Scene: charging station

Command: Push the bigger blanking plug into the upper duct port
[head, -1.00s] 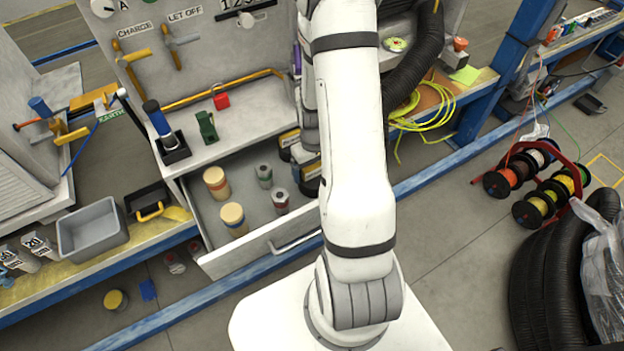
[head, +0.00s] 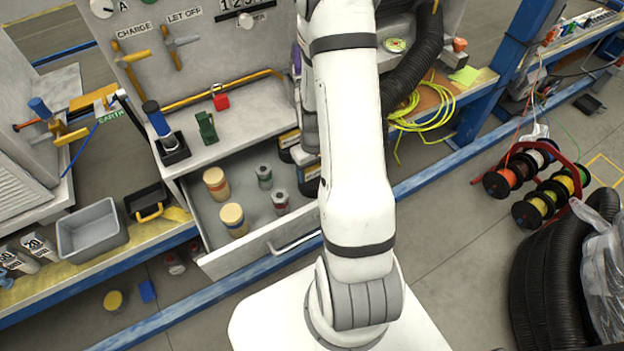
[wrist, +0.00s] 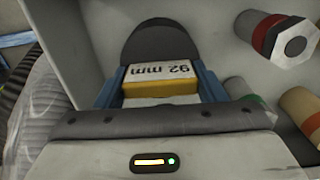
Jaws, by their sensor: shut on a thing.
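In the wrist view my gripper (wrist: 160,86) has its blue fingers on both sides of the yellow and white grip of a blanking plug (wrist: 158,42). The plug has a dark rounded body, and its label reads 92 mm, upside down. It is in or just over the open drawer (head: 252,246); I cannot tell if it touches the floor. In the head view two dark plugs with pale labels, one (head: 287,141) behind the other (head: 307,186), show beside my arm, partly hidden. The gripper is mostly hidden there. I cannot make out the upper duct port.
The drawer also holds tan-topped cylinders (head: 233,216) and smaller grey ones (head: 264,176). A red padlock (head: 220,99) and a green item (head: 206,127) stand on the worktop above. A black corrugated hose (head: 415,65) hangs at right. A grey bin (head: 92,229) is at left.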

